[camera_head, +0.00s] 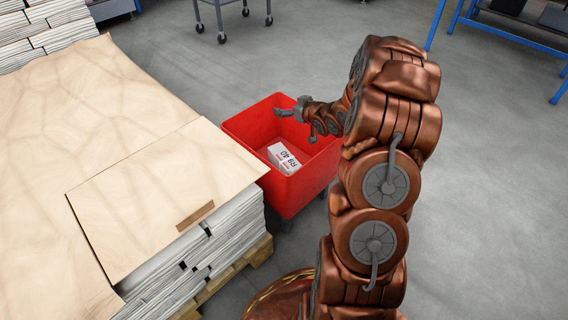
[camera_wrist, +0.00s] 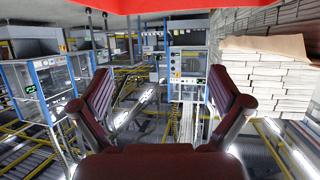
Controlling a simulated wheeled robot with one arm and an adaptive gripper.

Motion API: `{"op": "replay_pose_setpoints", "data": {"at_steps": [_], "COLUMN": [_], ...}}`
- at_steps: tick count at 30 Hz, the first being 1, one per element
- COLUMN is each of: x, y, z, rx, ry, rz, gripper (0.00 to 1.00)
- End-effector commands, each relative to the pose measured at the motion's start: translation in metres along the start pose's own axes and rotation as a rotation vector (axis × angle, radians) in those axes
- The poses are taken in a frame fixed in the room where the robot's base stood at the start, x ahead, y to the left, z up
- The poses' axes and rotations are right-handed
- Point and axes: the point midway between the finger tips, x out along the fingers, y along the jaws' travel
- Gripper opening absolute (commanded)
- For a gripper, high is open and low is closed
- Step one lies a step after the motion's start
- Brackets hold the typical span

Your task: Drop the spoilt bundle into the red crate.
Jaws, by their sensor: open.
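The red crate (camera_head: 246,130) stands on the floor, right of the stacked pallet. A white bundle (camera_head: 284,158) with dark print, reading like "R9 40", lies tilted inside the crate near its front wall. My gripper (camera_head: 296,117) is over the crate, above and apart from the bundle. In the wrist view my gripper (camera_wrist: 161,100) has its two fingers wide apart with nothing between them. A red edge (camera_wrist: 130,5), likely the crate, crosses the top of that view. The bundle does not show there.
A pallet stack of newspapers (camera_head: 200,262) under a tan cover sheet (camera_head: 130,200) stands close left of the crate. A grey wheeled cart (camera_head: 222,20) is behind the crate. Blue-framed benches (camera_head: 510,40) stand at the back right. The floor right of my arm is clear.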

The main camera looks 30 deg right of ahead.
Motion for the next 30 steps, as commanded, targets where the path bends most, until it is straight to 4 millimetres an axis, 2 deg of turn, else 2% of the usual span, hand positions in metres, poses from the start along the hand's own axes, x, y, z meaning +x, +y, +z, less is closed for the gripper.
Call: {"op": "replay_pose_setpoints", "data": {"at_steps": [5, 21, 30], "x": [-0.019, -0.099, -0.117], "y": [0.001, 0.001, 0.001], "z": [-0.001, 0.000, -0.001], "rx": [-0.001, 0.001, -0.001], "ry": [0.002, 0.000, 0.002], "rz": [0.002, 0.002, 0.002], "gripper": [1.00, 1.00, 1.00]}}
